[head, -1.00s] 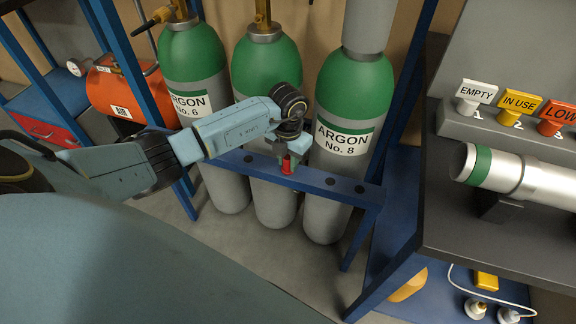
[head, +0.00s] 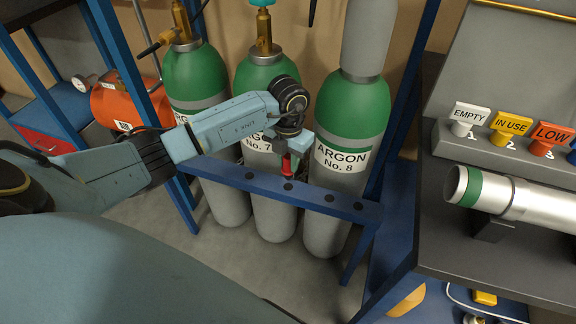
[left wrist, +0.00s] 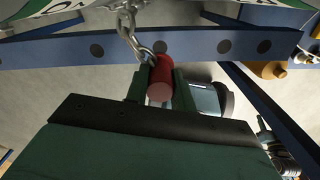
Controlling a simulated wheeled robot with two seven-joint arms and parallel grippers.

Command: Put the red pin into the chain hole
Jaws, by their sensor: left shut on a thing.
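The red pin (head: 290,165) is held in my left gripper (head: 292,150), just above the blue rack bar in the head view. The left wrist view shows the red pin (left wrist: 161,75) between the two fingers. A metal chain (left wrist: 130,27) hangs there, its lowest link beside the pin's far end; I cannot tell whether they are joined. The blue bar (head: 230,171) has a row of dark round holes, and one hole (head: 288,186) lies below the pin. It looks apart from the pin.
Gas cylinders with green tops, such as the ARGON No. 8 cylinder (head: 345,115), stand behind the bar. A bench with a silver cylinder (head: 520,198) and the EMPTY, IN USE and LOW tags (head: 510,125) is at right. An orange tank (head: 115,108) lies at left.

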